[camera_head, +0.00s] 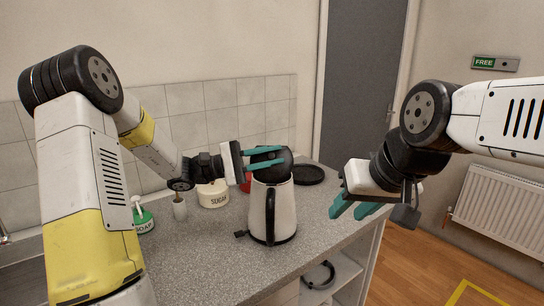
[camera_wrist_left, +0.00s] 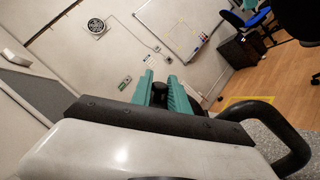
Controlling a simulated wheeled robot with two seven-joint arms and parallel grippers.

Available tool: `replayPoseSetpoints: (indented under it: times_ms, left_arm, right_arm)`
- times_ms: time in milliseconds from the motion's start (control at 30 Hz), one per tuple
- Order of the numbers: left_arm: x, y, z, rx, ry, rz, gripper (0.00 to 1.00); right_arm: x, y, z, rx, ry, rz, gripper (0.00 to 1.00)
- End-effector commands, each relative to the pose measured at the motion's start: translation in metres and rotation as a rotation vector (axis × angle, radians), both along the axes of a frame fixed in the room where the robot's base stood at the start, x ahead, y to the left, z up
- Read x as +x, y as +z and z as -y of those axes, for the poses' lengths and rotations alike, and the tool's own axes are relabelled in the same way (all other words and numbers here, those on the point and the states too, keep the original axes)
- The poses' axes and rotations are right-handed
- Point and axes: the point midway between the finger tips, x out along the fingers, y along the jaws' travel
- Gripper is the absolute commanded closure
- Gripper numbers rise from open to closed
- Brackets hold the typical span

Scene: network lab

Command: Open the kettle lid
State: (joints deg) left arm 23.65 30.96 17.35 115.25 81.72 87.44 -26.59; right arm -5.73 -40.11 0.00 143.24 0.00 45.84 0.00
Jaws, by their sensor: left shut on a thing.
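The white kettle (camera_head: 284,212) stands upright on the grey counter, its black handle (camera_head: 269,212) facing me. Its black lid (camera_head: 271,173) shows as a rounded dark shape above the body; I cannot tell exactly how far it is tilted. My left gripper (camera_head: 265,158) reaches in from the left, its teal fingers shut on part of the lid. In the left wrist view, the fingers (camera_wrist_left: 170,94) have a small dark part between them, behind the kettle's black upper edge (camera_wrist_left: 150,122). My right gripper (camera_head: 355,208) is open and empty, right of the kettle.
A sugar jar (camera_head: 213,194), a green soap bottle (camera_head: 143,217) and a small white pot (camera_head: 180,210) stand left of the kettle. A red item (camera_head: 246,183) and a round black plate (camera_head: 308,174) are behind it.

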Motion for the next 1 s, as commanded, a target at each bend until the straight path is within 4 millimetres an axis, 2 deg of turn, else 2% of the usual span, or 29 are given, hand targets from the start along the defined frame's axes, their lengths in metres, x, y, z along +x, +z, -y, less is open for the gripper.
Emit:
replayPoseSetpoints:
  times_ms: [333,900,933,1000]
  left_arm:
    - [-0.011,0.001,-0.001,-0.005,0.0,0.145,1.0]
    - [-0.014,0.0,-0.001,-0.006,0.0,0.173,1.0]
    - [-0.014,0.0,-0.001,-0.006,0.0,0.173,0.73]
    - [-0.014,0.0,-0.001,-0.006,0.0,0.173,0.6]
  right_arm:
    - [0.0,0.0,0.0,0.0,0.0,0.0,0.64]
    - [0.0,0.0,0.0,0.0,0.0,0.0,0.64]
    - [0.0,0.0,0.0,0.0,0.0,0.0,0.64]
    - [0.0,0.0,0.0,0.0,0.0,0.0,0.64]
